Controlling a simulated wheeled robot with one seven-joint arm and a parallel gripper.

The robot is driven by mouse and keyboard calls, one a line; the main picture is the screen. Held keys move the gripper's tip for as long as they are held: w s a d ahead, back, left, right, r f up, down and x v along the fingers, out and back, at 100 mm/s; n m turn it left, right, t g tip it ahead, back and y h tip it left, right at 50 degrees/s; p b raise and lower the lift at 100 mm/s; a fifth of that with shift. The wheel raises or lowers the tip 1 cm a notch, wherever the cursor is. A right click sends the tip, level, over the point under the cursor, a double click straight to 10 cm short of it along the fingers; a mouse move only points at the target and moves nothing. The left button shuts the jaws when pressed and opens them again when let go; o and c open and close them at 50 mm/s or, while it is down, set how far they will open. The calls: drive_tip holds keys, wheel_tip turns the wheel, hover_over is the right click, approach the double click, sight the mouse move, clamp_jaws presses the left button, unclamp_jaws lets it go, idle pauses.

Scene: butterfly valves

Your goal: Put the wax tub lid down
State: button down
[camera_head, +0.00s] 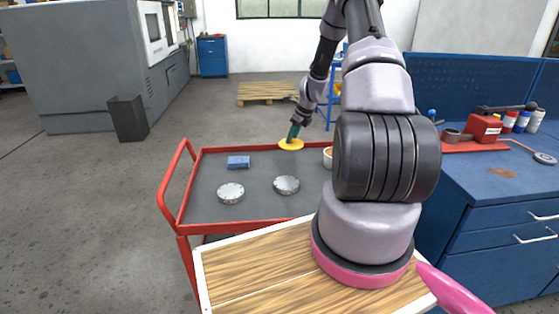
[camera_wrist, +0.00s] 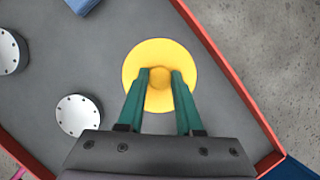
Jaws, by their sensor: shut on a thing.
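The wax tub lid is a round yellow disc with a small central knob, seen in the wrist view (camera_wrist: 160,54) and at the far side of the cart in the head view (camera_head: 291,144). My gripper (camera_wrist: 159,76) has its green fingers shut on the lid's knob. It also shows in the head view (camera_head: 294,132), above the lid. The lid is over the grey cart top near its far edge; I cannot tell whether it touches the surface. A pale tub (camera_head: 328,157) with a tan top is right of the lid, partly hidden behind my arm.
A blue workbench (camera_head: 480,180) stands to the right. Grey cart surface is clear between the discs and the lid.

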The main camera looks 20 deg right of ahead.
sight(291, 145)
drive_tip(key=f, duration=0.4)
drive_tip(key=shift+a+f, duration=0.2)
drive_tip(key=shift+f, duration=0.1)
drive_tip(key=shift+d+f, duration=0.1)
drive_tip(key=shift+f, duration=1.5)
drive_tip(key=shift+f, duration=0.15)
drive_tip(key=c, duration=0.6)
unclamp_jaws()
drive_tip(key=shift+o, duration=0.2)
